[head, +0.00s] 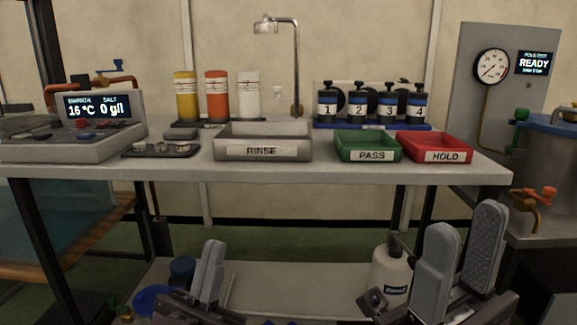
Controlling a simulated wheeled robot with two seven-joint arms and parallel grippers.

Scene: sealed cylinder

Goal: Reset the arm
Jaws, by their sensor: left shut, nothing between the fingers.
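My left gripper (213,246) is low in the head view, left of centre, in front of the bench and below its top. Its fingers point up, are closed together and hold nothing. My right gripper (464,226) is at the lower right, also below the bench top. Its two grey fingers stand apart with a gap between them, and nothing shows in the gap. Both grippers are clear of the objects on the bench. The lower parts of both arms are cut off by the bottom edge.
The bench (330,177) carries a grey RINSE tray (262,151), a green PASS tray (368,154) and a red HOLD tray (446,155). Behind them stand several numbered cylinders (358,108) and three coloured bottles (216,95). A white jug (390,268) stands on the lower shelf.

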